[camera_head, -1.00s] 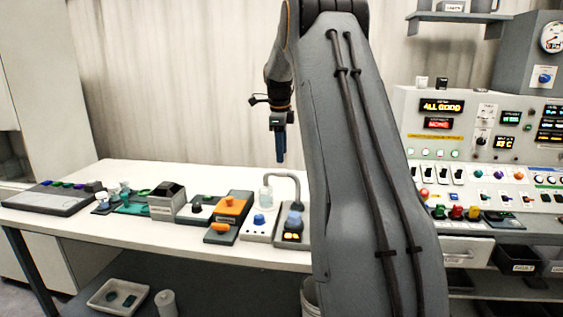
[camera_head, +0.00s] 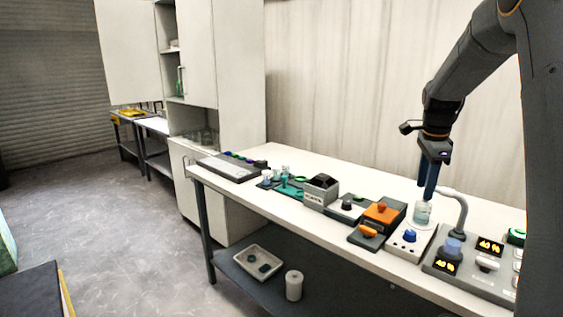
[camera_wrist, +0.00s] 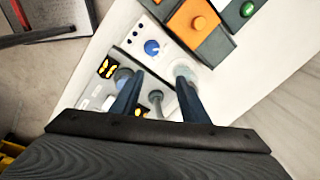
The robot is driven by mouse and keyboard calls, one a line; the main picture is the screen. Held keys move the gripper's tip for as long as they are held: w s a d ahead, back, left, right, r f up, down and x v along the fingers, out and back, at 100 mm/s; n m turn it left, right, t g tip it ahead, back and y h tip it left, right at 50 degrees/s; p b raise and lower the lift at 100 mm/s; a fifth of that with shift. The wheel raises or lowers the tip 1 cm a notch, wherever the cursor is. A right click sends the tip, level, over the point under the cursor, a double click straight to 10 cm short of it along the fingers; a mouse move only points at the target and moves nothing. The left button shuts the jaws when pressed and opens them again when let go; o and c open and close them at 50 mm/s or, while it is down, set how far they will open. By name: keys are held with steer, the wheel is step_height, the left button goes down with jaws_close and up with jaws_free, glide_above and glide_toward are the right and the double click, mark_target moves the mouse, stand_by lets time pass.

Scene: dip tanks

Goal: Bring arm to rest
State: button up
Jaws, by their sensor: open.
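My arm reaches in from the right of the head view, bent down over the bench. My gripper (camera_head: 427,190) points down, with dark blue fingers, above the right part of the white bench (camera_head: 300,212). In the head view its tips overlap the top of a clear jar (camera_head: 422,214); I cannot tell if they touch. In the wrist view my gripper (camera_wrist: 157,85) shows two fingers spread apart with nothing held between them. The jar (camera_wrist: 187,72) shows partly behind the right fingertip.
Near the gripper are a curved grey pipe (camera_head: 462,215), a unit with a blue knob (camera_head: 409,237), an orange unit (camera_head: 382,214) and a grey panel with yellow displays (camera_head: 480,268). A tray (camera_head: 258,262) sits on the lower shelf. Floor at left is open.

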steer(key=s+a+f+n, duration=0.4)
steer(key=s+a+n, duration=0.2)
steer(key=s, duration=0.3)
steer(key=s+a+f+n, duration=0.5)
steer(key=s+a+n, duration=0.2)
steer(key=s+a, duration=0.2)
steer(key=s+a+f+n+y, duration=0.1)
steer(key=s+a+f+n, duration=0.3)
steer(key=s+a+n, duration=0.3)
steer(key=s+a, duration=0.1)
steer(key=s, duration=0.2)
steer(key=shift+s+a+f+g, duration=0.2)
steer(key=shift+s+g, duration=0.1)
steer(key=shift+s, duration=0.1)
steer(key=shift+d, duration=0.1)
